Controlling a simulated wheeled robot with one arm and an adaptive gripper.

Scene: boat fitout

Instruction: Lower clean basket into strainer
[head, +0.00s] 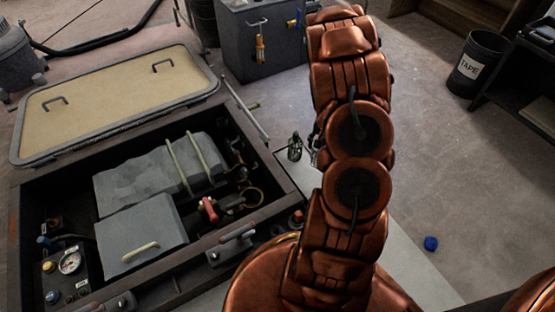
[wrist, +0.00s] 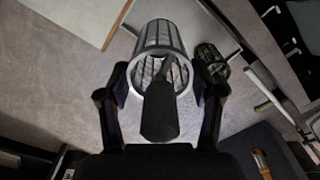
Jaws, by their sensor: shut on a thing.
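My gripper (wrist: 161,82) is shut on a light mesh basket (wrist: 152,36) with a pale rim ring. One finger is on each side of the rim, and a thick dark handle points back toward the wrist camera. A second, darker mesh basket (wrist: 212,60) shows just right of it in the wrist view. In the head view a dark green mesh basket (head: 295,148) is beside my arm; my arm hides most of the gripper.
The open hatch holds a grey engine cover (head: 145,235), a red-handled valve (head: 209,209) and a gauge (head: 70,262). Its tan lid (head: 120,95) lies behind. Floor at right is mostly clear.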

